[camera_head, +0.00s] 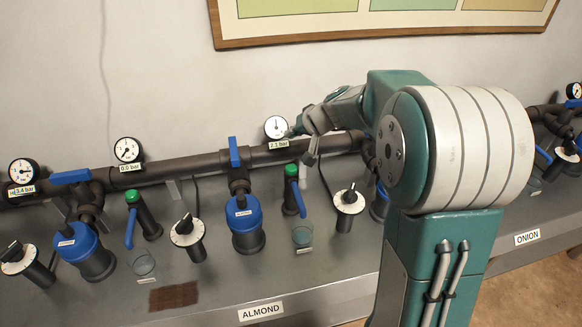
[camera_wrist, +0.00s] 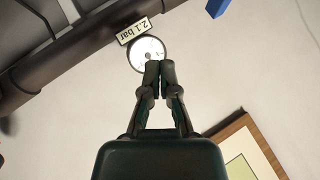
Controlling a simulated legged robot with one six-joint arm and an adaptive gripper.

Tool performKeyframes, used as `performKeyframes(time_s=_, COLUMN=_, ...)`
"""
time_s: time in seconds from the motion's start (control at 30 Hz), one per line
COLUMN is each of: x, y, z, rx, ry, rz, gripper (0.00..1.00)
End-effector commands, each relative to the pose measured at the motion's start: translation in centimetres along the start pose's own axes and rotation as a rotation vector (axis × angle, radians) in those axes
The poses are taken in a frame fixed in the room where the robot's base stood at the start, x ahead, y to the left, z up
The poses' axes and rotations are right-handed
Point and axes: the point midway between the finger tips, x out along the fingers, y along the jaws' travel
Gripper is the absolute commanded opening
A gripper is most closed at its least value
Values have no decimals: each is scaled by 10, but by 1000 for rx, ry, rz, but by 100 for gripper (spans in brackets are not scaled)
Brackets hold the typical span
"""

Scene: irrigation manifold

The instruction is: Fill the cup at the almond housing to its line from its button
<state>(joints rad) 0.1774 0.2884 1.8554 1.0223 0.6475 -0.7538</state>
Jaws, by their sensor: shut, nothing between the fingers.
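The almond housing (camera_head: 246,222) is a dark canister with a blue cap, behind the ALMOND bench label (camera_head: 261,311). To its right a small clear cup (camera_head: 302,236) stands on the bench; its line and level are too small to read. Behind that cup is a dark tap post with a green button top (camera_head: 291,170) and a blue lever hanging down. In the wrist view my closed fingertips (camera_wrist: 160,66) overlap that gauge (camera_wrist: 147,52); contact cannot be told.
A black pipe (camera_head: 195,168) runs along the wall, with a blue valve handle (camera_head: 234,152) above the housing. Dial posts (camera_head: 187,232) (camera_head: 348,200) flank it. Another cup (camera_head: 143,262) and green-topped tap (camera_head: 133,197) stand left. A brown mat (camera_head: 174,297) lies in front.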

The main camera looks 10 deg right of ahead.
Motion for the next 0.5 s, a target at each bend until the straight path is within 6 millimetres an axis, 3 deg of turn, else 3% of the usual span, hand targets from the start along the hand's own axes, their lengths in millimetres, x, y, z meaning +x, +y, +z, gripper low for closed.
performKeyframes(time_s=0.17, x=5, y=4, z=4, rx=1, ry=-2, rz=0, gripper=0)
performKeyframes(time_s=0.5, x=34, y=25, z=26, rx=3, ry=-3, rz=0, gripper=0)
